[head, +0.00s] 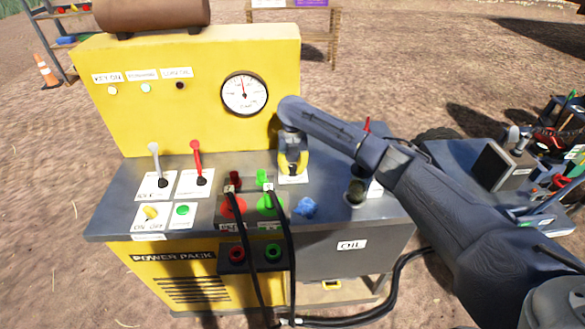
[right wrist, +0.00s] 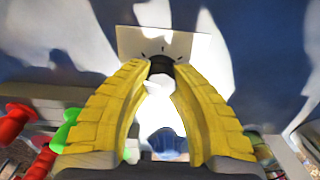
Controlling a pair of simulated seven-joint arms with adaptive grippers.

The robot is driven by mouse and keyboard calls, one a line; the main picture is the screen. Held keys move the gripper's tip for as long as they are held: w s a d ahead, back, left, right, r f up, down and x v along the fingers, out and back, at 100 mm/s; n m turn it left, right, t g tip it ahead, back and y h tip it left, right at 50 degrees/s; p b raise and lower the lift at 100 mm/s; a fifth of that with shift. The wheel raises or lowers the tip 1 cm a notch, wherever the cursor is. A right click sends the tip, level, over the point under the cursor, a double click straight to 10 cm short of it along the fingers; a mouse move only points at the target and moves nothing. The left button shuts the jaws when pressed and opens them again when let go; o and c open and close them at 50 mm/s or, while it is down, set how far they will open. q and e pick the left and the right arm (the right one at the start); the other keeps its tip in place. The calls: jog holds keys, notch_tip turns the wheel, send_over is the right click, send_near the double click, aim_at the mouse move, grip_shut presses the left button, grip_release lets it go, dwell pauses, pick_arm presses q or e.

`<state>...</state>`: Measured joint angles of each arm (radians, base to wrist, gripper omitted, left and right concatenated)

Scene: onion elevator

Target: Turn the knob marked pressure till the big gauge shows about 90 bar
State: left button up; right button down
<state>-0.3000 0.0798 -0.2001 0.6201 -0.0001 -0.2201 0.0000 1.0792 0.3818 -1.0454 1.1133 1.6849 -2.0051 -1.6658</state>
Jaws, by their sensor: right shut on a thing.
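The big gauge (head: 244,93) is a round white dial on the yellow back panel. Its needle points almost straight up; the numbers are too small to read. My right gripper (head: 292,168) reaches down to the deck below and right of the gauge. In the right wrist view its yellow fingers (right wrist: 161,72) close on a dark knob (right wrist: 160,63). The knob stands in front of a white plate (right wrist: 168,42) with tick marks; no readable word shows on it. In the head view the gripper mostly hides the knob. My left gripper is not in view.
Left of the gripper stand a grey lever (head: 155,160), a red lever (head: 197,160) and hose couplings with black hoses (head: 285,250). A blue knob (head: 307,207) sits close in front. A yellow switch (head: 150,212) and green button (head: 182,210) are at the front left.

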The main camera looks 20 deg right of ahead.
aim_at(292, 167)
jog(key=shift+s+a+f, duration=0.15)
dwell(0.4)
jog(key=c, duration=1)
grip_release()
jog(key=shift+c, duration=0.2)
jog(key=shift+r, duration=0.2)
notch_tip(292, 167, up, 12)
jog(key=shift+f, duration=0.15)
